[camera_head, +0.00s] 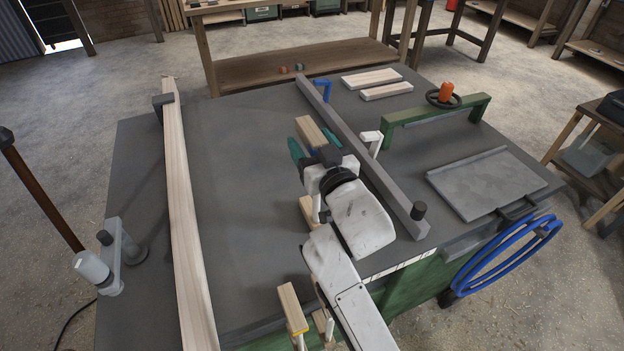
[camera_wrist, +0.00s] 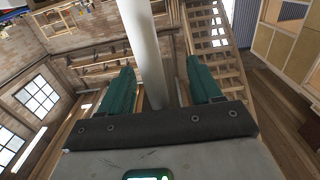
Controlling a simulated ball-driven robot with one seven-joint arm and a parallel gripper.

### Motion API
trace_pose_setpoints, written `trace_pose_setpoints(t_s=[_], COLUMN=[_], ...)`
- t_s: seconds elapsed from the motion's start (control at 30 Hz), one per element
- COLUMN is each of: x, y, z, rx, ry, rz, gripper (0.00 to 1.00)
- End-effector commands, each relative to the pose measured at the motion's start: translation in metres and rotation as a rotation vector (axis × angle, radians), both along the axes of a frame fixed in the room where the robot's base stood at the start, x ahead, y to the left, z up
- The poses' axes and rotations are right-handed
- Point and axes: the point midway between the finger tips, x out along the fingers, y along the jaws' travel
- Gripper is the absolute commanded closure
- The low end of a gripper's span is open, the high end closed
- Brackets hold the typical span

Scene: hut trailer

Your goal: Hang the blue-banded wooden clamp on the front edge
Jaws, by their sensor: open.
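A wooden block (camera_head: 310,131) shows between the green fingers of my gripper (camera_head: 315,143) above the grey table top. Another wooden piece (camera_head: 308,212) shows lower down, partly behind my wrist. I cannot tell whether these two belong to one clamp, and no blue band shows. A clamp with a yellow band (camera_head: 290,305) is at the front edge (camera_head: 400,268), left of my arm. In the wrist view my gripper (camera_wrist: 158,75) is open, with a pale round bar (camera_wrist: 145,45) showing between the fingers. I cannot tell whether the bar is part of a clamp.
A long board (camera_head: 185,220) lies on the left. A grey fence bar (camera_head: 370,165) runs right of my gripper. A green frame (camera_head: 435,112), a grey plate (camera_head: 487,182) and short boards (camera_head: 372,77) are on the right. A blue handwheel (camera_head: 500,255) is at the front right.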

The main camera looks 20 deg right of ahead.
Motion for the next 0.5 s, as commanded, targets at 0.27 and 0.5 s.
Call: trace_pose_setpoints(t_s=[0.27,0.5], x=[0.0000,-0.0001], y=[0.0000,0.0000], z=[-0.0006,-0.0007], rx=[0.000,0.000], ry=[0.001,0.001], rz=[0.000,0.000], gripper=[0.44,0.67])
